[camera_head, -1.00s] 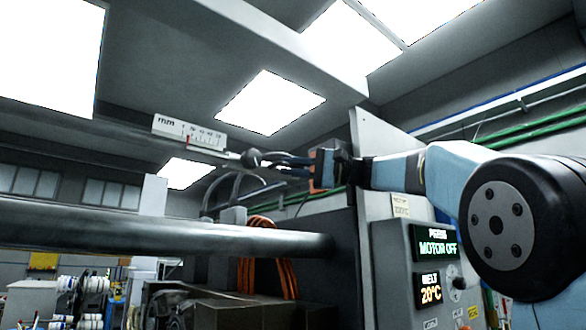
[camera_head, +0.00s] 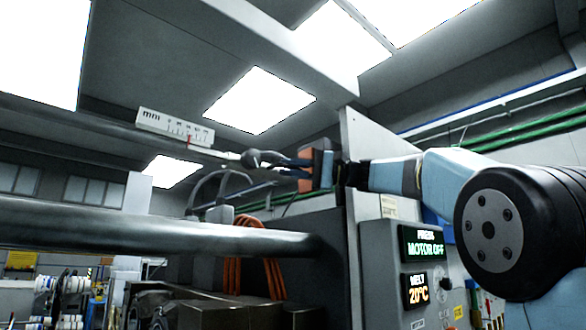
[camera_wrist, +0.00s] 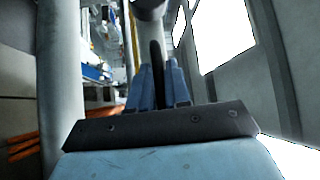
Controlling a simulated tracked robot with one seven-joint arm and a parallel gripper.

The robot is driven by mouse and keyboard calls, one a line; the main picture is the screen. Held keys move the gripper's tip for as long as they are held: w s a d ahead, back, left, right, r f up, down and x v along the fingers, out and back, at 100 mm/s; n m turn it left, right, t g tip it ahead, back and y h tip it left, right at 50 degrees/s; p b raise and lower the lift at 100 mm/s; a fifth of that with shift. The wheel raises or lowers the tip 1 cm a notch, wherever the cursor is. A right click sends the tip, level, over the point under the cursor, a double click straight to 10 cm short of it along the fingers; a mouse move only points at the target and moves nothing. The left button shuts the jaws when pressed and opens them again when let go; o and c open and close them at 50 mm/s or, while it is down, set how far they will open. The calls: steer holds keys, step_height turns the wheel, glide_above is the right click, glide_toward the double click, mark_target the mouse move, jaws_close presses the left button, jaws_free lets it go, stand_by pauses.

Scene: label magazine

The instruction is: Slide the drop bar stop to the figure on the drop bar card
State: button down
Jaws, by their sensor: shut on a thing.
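The white mm scale (camera_head: 175,127) sits on the bar at upper left in the head view. A red mark (camera_head: 190,141) stands around the middle of its graduations; the figures are too small to read surely. A dark round knob (camera_head: 252,158) is at the end of a light rod to the right of the scale. My gripper (camera_head: 276,159) is shut on the dark stem behind the knob. The wrist view shows my fingers (camera_wrist: 157,68) either side of this stem. A small pale card (camera_head: 388,207) is on the machine; its print is unreadable.
A thick grey bar (camera_head: 150,232) crosses below my gripper. A grey upright panel (camera_head: 365,170) stands close under my arm. A control box (camera_head: 420,265) reads MOTOR OFF and 20°C. Orange hoses (camera_head: 255,262) hang below.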

steer(key=shift+w+d+f, duration=0.2)
steer(key=shift+w+d, duration=0.1)
steer(key=shift+w, duration=0.05)
steer(key=c, duration=1.2)
jaws_free()
steer(key=shift+s+a, duration=0.1)
steer(key=shift+r, duration=0.1)
steer(key=d, duration=0.4)
steer(key=s+d+f, duration=0.1)
steer(key=d, duration=0.4)
steer(key=d+f, duration=0.1)
steer(key=d, duration=0.3)
steer(key=shift+s+d, duration=0.3)
steer(key=shift+d, duration=0.05)
